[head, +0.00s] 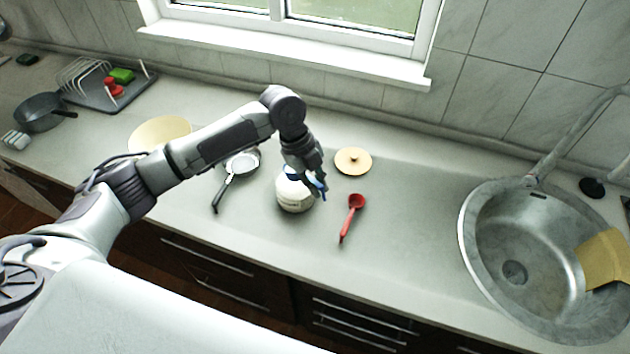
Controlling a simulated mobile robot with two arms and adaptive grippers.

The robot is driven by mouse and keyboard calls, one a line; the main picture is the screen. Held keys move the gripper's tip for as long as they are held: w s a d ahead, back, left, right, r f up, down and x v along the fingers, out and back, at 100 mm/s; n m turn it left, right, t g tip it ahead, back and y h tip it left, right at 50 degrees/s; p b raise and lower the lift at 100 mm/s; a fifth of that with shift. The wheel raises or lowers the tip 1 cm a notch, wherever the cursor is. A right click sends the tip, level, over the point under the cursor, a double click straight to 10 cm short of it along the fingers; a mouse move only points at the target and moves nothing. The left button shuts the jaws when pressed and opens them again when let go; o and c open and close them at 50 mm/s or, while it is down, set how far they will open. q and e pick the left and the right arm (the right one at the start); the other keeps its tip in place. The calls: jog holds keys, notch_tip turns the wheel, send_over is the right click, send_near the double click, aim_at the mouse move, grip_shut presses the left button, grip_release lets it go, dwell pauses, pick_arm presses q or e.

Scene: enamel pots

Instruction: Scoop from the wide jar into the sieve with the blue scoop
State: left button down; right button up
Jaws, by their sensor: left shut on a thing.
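The wide jar (294,196) is a squat cream-white pot on the counter, just below my left gripper. My left gripper (316,186) reaches down over the jar and is shut on the blue scoop (321,181). Only bits of blue show beside the fingers and at the jar's top; whether the scoop's bowl is inside the jar is hidden. The sieve (242,163) seems to be the round light-grey piece with a black handle, lying left of the jar, partly behind my arm. My right gripper is not in view.
A red scoop (355,204) lies right of the jar. A tan lid with a knob (353,160) lies behind it. A round tan board (158,133) is at left. A dish rack (110,90) and dark pan (40,110) stand far left; a sink (513,272) is at right. Counter between is clear.

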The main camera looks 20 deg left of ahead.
pick_arm(q)
jog(key=shift+r+y+p, duration=0.3)
jog(key=shift+r+p, duration=0.25)
jog(key=shift+r, duration=0.05)
jog(key=shift+s+d+r+t+y+p, duration=0.2)
jog(key=shift+r+t+y+p, duration=0.45)
jog(key=shift+p, duration=0.5)
jog(key=shift+r+p, duration=0.25)
jog(key=shift+p, duration=0.15)
jog(key=shift+d+r+t, duration=0.1)
jog(key=shift+t, duration=0.15)
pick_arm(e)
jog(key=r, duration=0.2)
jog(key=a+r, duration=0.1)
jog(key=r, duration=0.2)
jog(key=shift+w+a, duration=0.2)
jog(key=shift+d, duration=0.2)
